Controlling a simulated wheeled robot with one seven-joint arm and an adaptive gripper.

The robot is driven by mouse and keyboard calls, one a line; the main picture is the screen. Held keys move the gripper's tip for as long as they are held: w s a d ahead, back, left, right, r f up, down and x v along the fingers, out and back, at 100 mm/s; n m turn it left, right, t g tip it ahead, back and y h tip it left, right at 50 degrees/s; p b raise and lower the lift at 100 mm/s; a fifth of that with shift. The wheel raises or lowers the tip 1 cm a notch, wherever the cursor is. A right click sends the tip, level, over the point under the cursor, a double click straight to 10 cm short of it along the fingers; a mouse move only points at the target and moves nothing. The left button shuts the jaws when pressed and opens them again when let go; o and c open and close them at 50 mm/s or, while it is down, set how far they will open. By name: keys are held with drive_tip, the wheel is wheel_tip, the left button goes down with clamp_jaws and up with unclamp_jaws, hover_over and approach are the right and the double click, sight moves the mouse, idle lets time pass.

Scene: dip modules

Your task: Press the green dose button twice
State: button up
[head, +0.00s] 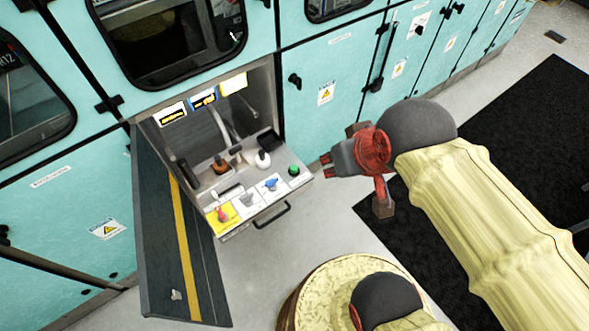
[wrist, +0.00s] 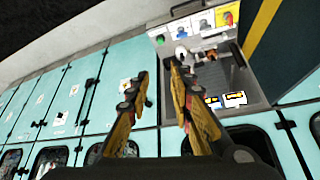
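The green dose button (head: 294,170) sits at the right end of the front row on the slanted control panel (head: 262,204) in the head view. It also shows in the wrist view (wrist: 160,40), beyond the fingertips. My gripper (head: 328,165) is to the right of the green button, with its fingers pointing left toward the panel and apart from it. In the wrist view its two fingers (wrist: 158,70) stand apart with nothing between them. Nothing hides the button.
A white-topped lever (head: 262,158) and a brown lever stand behind. An open dark flap (head: 165,240) hangs left. A handle (head: 272,215) juts below the panel.

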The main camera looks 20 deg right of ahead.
clamp_jaws()
idle(1.3)
